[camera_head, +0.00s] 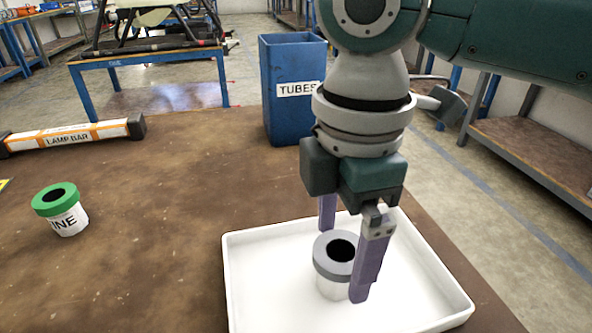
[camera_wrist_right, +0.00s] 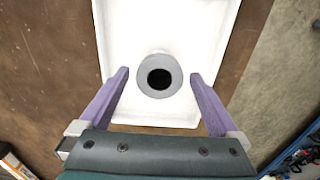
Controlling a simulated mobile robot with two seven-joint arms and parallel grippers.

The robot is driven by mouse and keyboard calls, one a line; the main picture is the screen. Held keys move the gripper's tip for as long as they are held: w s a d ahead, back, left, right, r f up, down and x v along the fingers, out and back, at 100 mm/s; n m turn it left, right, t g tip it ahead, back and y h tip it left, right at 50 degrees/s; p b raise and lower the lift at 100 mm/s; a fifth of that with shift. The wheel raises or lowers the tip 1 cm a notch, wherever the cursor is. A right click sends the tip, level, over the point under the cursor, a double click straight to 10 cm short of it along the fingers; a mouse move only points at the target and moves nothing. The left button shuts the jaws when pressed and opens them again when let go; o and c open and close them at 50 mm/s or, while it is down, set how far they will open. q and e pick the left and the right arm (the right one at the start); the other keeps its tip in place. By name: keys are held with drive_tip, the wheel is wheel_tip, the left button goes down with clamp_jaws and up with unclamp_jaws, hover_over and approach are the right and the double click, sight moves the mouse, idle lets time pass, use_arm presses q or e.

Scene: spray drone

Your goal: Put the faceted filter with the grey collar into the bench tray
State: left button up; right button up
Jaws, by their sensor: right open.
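The faceted filter with the grey collar (camera_head: 334,258) stands upright inside the white bench tray (camera_head: 262,313). Its body is white and its top has a dark round hole. My right gripper (camera_head: 342,252) reaches down over the tray with its purple fingers open. In the head view one finger is behind the filter and one is at its right front. In the right wrist view the filter (camera_wrist_right: 160,75) lies ahead of and between the open fingertips (camera_wrist_right: 160,76), with gaps on both sides. My left gripper is not in view.
A white container with a green collar (camera_head: 62,208) stands on the brown bench at the left. An orange and white lamp bar (camera_head: 72,137) lies behind it. A blue bin marked TUBES (camera_head: 291,90) stands beyond the tray. The bench between them is clear.

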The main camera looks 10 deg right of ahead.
sight(341, 250)
wheel_tip(341, 250, up, 12)
drive_tip(key=p, duration=0.3)
drive_tip(key=s+a+f+m+t+y, duration=0.1)
drive_tip(key=s+a+f+m+y, duration=0.35)
drive_tip(key=s+a+f, duration=0.2)
drive_tip(key=s+d+f+m, duration=0.1)
drive_tip(key=d+m, duration=0.1)
drive_tip(key=s+d+f+m+t+h, duration=0.1)
drive_tip(key=s+d+m, duration=0.1)
drive_tip(key=m, duration=0.1)
drive_tip(key=s+d+f+m+t, duration=0.1)
drive_tip(key=f+m, duration=0.1)
drive_tip(key=shift+s+d+f, duration=0.1)
drive_tip(key=shift+s+d, duration=0.1)
drive_tip(key=shift+d, duration=0.2)
drive_tip(key=s+d+f+m+h, duration=0.1)
drive_tip(key=s+d+m+h, duration=0.2)
drive_tip(key=s+d+m, duration=0.2)
drive_tip(key=d, duration=0.3)
drive_tip(key=shift+s+d+f+t, duration=0.2)
drive_tip(key=shift+s+d+t, duration=0.05)
drive_tip(key=shift+d+t, duration=0.1)
